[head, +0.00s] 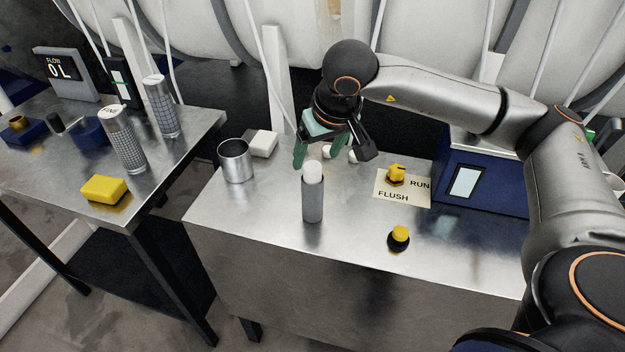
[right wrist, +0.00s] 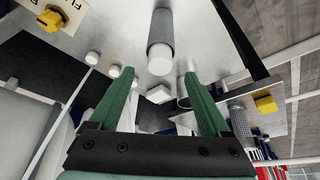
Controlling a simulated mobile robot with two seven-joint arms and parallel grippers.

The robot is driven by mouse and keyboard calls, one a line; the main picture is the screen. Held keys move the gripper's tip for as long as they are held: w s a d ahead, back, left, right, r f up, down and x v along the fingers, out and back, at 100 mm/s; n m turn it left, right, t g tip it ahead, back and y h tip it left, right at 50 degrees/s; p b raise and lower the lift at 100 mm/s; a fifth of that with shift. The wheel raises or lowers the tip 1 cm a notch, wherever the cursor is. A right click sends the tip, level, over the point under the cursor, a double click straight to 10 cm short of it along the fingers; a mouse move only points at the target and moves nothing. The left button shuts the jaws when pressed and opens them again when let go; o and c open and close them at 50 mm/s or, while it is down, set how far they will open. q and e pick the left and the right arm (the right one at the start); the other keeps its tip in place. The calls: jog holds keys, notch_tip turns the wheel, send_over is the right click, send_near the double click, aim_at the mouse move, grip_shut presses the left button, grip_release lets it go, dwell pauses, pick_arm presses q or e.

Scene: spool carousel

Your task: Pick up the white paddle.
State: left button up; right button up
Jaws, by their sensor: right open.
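I cannot tell for sure which thing is the white paddle. A white block (head: 263,143) lies at the back left of the metal table, behind a metal cup; it also shows between my fingers in the right wrist view (right wrist: 159,94). A grey cylinder (head: 312,202) with a rounded white top (head: 313,171) stands upright near the table's middle. Small white round pieces (head: 353,156) are partly hidden behind my right gripper. My right gripper (head: 331,155) is open and empty, above and behind the cylinder; its green fingers are spread in the right wrist view (right wrist: 160,78). My left gripper is not in view.
The metal cup (head: 236,160) stands at the table's left. A yellow knob on the FLUSH/RUN plate (head: 403,197), a yellow button (head: 400,234) and a blue box (head: 480,185) are to the right. The left table holds a yellow block (head: 104,189) and patterned cylinders (head: 122,140).

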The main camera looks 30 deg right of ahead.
aim_at(314, 166)
jog(key=x, duration=0.4)
jog(key=shift+f+p, duration=0.3)
jog(key=shift+c, duration=0.2)
grip_shut()
dwell(0.4)
